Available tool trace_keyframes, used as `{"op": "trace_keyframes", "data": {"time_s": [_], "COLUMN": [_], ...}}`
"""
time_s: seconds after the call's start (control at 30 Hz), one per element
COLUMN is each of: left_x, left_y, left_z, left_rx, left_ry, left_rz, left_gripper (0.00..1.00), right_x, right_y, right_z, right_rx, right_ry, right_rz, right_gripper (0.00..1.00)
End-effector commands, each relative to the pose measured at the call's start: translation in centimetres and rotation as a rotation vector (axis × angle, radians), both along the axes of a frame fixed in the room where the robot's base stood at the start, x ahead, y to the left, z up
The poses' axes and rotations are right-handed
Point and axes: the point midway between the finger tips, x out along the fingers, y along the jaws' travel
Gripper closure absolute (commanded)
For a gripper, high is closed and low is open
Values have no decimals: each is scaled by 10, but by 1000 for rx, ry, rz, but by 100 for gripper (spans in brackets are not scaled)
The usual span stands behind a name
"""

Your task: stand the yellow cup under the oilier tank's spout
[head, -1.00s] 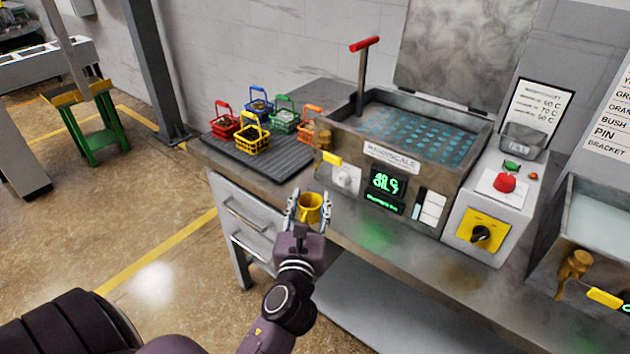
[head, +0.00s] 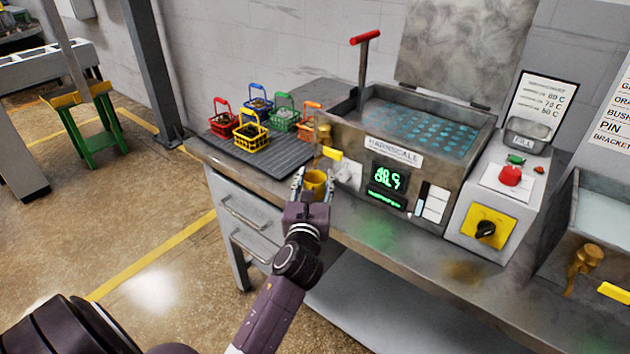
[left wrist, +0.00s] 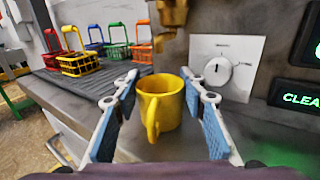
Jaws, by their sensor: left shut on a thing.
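The yellow cup (head: 316,184) is upright between the fingers of my left gripper (head: 314,178), which is shut on it. In the left wrist view the cup (left wrist: 160,104) has its handle towards the camera, and my left gripper (left wrist: 160,84) flanks it. The brass spout (head: 322,132) of the nearer tank (head: 350,140) is above and slightly behind the cup. The spout (left wrist: 170,18) hangs above the rim in the wrist view; I cannot tell whether the cup is straight below it or touches the bench. The second tank (head: 608,245) has its own brass spout (head: 586,260). My right gripper is not in view.
Several small coloured baskets stand on a dark ribbed mat (head: 270,158) left of the nearer tank. A yellow tap lever (head: 333,153) and a dial (head: 347,174) are close to the cup. The bench front edge (head: 400,258) runs below.

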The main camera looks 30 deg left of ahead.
Motion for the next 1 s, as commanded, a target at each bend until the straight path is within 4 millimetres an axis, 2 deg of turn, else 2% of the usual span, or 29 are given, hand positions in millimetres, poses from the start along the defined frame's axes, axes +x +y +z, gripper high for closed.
{"op": "trace_keyframes", "data": {"time_s": [0.17, 0.2, 0.23, 0.57, 0.63, 0.77, 1.0], "left_x": [0, 0, 0, 0, -5, -24, -71], "left_y": [0, 0, 0, 0, -3, -13, -36], "left_z": [-3, -3, -2, 1, 0, 0, -1], "left_rx": [1, 1, 1, 0, 0, -1, -2], "left_ry": [0, 0, 0, -1, 1, 3, 2], "left_rz": [0, 0, 0, 0, -1, -1, 0], "left_gripper": [86, 58, 55, 54, 54, 54, 54], "right_x": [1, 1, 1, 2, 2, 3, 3], "right_y": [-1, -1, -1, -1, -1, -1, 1], "right_z": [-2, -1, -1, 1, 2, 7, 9], "right_rx": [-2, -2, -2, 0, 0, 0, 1], "right_ry": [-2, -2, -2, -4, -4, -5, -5], "right_rz": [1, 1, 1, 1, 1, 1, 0], "right_gripper": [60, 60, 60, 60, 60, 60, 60]}}
